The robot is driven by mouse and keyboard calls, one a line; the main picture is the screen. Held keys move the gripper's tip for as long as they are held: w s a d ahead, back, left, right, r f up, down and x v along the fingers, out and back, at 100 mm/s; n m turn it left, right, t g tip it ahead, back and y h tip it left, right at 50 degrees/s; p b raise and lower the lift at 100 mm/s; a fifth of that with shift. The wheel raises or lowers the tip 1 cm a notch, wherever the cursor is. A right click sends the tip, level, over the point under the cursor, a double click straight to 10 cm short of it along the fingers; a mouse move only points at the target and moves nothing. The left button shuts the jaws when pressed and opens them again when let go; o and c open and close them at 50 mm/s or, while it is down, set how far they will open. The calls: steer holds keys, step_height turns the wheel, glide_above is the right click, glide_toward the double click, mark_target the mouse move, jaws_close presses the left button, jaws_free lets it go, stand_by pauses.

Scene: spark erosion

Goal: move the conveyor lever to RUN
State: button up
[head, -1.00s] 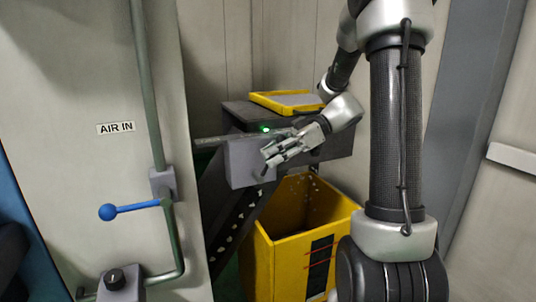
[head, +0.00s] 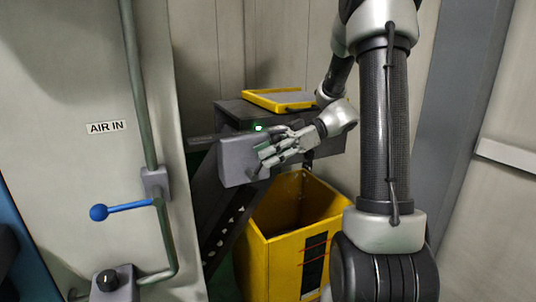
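A grey control box (head: 236,160) is mounted at the near end of the dark conveyor, with a lit green lamp (head: 258,127) on top. My gripper (head: 262,158) is at the right side of this box, its fingers pointing left and overlapping the box's edge. A small dark tip (head: 252,173) shows just below the fingers; it may be part of the conveyor lever, but I cannot tell. The rest of the lever and any RUN marking are hidden or too small to read. Whether the fingers touch or hold anything is not clear.
A yellow bin (head: 286,240) stands under the conveyor. A yellow-rimmed tray (head: 280,100) lies on top.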

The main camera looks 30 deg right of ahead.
steer(key=shift+d, duration=0.15)
steer(key=v, duration=1.1)
steer(key=shift+d, duration=0.4)
steer(key=shift+r, duration=0.15)
